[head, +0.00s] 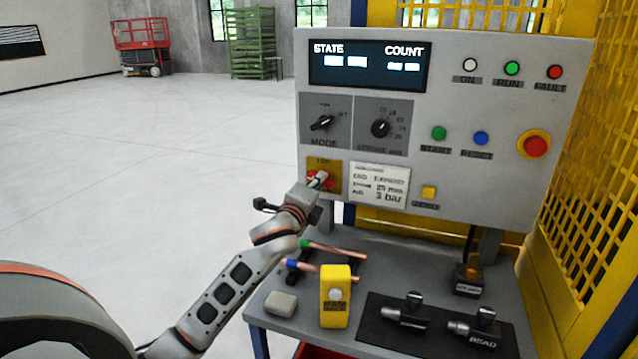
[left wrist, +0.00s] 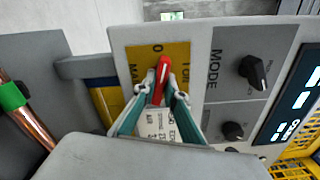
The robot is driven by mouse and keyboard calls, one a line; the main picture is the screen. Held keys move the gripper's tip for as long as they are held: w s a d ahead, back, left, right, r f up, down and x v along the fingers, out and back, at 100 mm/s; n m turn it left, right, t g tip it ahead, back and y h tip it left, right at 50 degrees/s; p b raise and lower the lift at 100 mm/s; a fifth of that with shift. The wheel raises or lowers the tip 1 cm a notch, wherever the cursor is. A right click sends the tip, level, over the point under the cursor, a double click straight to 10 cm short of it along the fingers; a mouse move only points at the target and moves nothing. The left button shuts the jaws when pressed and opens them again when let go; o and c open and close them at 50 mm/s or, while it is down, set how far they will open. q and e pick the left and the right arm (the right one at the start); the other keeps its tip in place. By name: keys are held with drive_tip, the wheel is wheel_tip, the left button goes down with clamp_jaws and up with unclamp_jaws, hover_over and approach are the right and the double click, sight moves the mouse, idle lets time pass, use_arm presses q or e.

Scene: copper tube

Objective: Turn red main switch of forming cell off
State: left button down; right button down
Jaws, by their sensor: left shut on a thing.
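The red main switch (left wrist: 163,72) is a red handle on a yellow plate (left wrist: 140,58) at the panel's lower left. In the left wrist view the handle stands between the two fingertips. My left gripper (left wrist: 161,92) is shut on it, one fingertip on each side. In the head view my left gripper (head: 319,181) reaches the switch from the lower left. It hides part of the yellow plate (head: 313,162), and red parts of the switch (head: 329,184) show beside the fingers. The plate's labels are only partly readable. My right gripper is not in view.
MODE knob (head: 322,123), stroke knob (head: 381,128) and red emergency button (head: 535,146) sit on the same panel. A white notice (head: 379,185) is close right of the switch. Below, the bench holds copper tubes (head: 335,248), a yellow block (head: 335,310) and black tools (head: 407,311).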

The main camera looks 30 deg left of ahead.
use_arm(q)
drive_tip(key=shift+n, duration=1.6)
drive_tip(key=c, duration=2.1)
unclamp_jaws()
drive_tip(key=v, duration=1.2)
